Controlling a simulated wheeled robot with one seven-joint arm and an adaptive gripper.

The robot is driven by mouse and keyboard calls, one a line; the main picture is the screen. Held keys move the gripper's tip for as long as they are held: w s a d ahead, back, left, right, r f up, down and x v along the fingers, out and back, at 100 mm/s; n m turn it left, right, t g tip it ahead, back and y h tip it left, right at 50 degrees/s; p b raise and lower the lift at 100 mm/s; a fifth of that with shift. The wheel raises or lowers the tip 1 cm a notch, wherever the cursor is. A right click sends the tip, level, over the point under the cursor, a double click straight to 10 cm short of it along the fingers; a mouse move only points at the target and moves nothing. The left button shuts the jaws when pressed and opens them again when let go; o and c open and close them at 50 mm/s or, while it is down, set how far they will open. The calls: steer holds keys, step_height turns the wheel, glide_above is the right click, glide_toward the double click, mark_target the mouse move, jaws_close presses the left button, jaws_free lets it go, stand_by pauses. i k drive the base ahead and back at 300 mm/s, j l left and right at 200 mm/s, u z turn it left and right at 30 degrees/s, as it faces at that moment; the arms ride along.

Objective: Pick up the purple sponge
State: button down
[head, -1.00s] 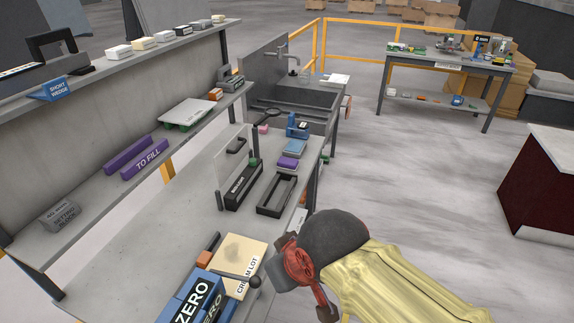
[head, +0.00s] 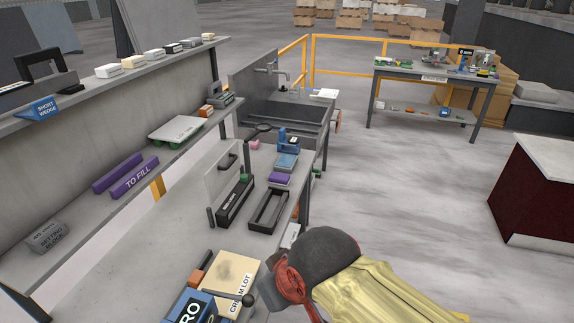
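A small purple block (head: 279,179), which looks like the purple sponge, lies on the grey workbench (head: 180,243) near its right edge. It sits just in front of a blue block (head: 286,161) and behind a black open frame (head: 268,212). My gripper (head: 284,284), with red and dark parts, is at the lower middle of the picture, beside the bench's right edge. It is well nearer than the purple block and apart from it. My own arm hides part of the gripper. Its fingertips are not clear, and nothing shows held in it.
A cream box (head: 232,273) and blue boxes (head: 190,307) stand on the near bench. A black tray with an upright clear panel (head: 223,172) stands left of the frame. A sink (head: 285,115) lies beyond. Floor to the right is open up to a dark red cabinet (head: 540,195).

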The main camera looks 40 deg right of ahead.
mark_target(276, 178)
steer(key=i+l+u, duration=0.1)
steer(key=i+l, duration=0.15)
steer(key=l, duration=0.2)
steer(key=i+l+u, duration=0.1)
steer(key=l, duration=0.4)
steer(key=i+l, duration=0.35)
steer(key=l, duration=0.15)
steer(key=i+l+u, duration=0.15)
steer(key=l, duration=0.35)
steer(key=i+l+u, duration=0.1)
steer(key=i+l, duration=0.15)
steer(key=l, duration=0.3)
steer(key=i+l+u, duration=0.1)
steer(key=l, duration=0.45)
steer(key=i+l+u, duration=0.1)
steer(key=l, duration=0.45)
steer(key=i+l+u, duration=0.1)
steer(key=l, duration=0.45)
steer(key=i, duration=0.1)
